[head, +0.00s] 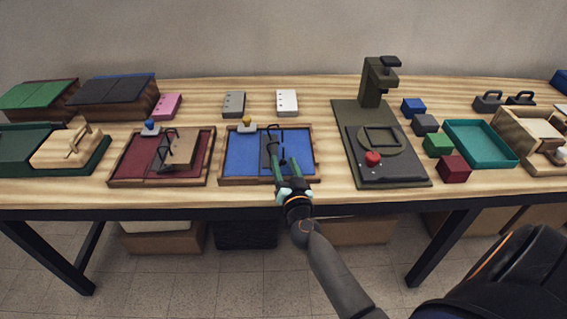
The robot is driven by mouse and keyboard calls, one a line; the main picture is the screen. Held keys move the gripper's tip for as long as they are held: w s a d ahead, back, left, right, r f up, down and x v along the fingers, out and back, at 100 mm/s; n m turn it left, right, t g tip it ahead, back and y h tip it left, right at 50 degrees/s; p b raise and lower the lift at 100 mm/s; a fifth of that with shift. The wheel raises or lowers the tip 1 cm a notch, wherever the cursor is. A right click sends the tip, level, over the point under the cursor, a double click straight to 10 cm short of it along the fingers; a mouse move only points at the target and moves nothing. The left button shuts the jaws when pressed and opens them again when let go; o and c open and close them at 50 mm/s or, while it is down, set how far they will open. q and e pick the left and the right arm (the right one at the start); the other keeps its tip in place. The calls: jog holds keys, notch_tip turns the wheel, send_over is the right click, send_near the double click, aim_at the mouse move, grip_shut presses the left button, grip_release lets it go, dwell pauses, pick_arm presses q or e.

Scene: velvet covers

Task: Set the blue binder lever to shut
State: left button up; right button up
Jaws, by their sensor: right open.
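The blue binder (243,155) is a shallow wooden tray lined in blue, lying on the table in the middle. A dark metal fitting (265,150) stands on its right half, partly hidden by my gripper; it may be the lever, but I cannot tell its position. My left gripper is not in view.
A similar red-lined binder (131,155) with a blue knob lies to the left. A dark press (345,120) with a red knob stands to the right. Small blocks and a teal tray (480,140) lie farther right. Bare table separates the binders from the back row.

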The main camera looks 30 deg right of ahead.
jog(key=shift+w+d, duration=0.25)
jog(key=shift+w, duration=0.45)
jog(key=shift+c, duration=0.2)
grip_shut()
